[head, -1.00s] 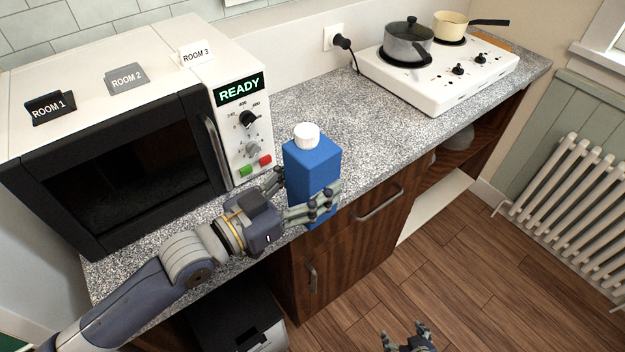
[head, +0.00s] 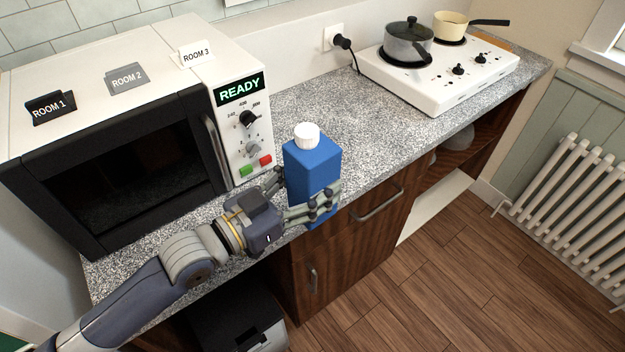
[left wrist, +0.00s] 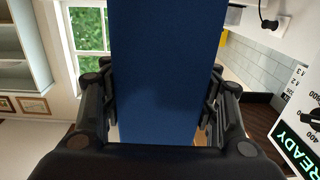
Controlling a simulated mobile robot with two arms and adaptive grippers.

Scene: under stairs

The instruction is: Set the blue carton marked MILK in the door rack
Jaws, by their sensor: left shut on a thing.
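A blue carton (head: 312,168) with a white cap stands upright at the front of the speckled worktop, right of the microwave. No MILK marking shows on the sides I see. My left gripper (head: 298,200) is shut on the carton, with fingers on both sides of it. In the left wrist view the carton (left wrist: 168,70) fills the middle between the fingers. I cannot tell whether its base touches the worktop. No door rack is in view. My right gripper is not in view.
A white microwave (head: 243,130) reading READY stands at left, with ROOM 1, ROOM 2 and ROOM 3 signs on top. A hob (head: 440,75) with two pans is at the back right. The worktop (head: 350,125) between is clear. A radiator (head: 570,205) stands at right.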

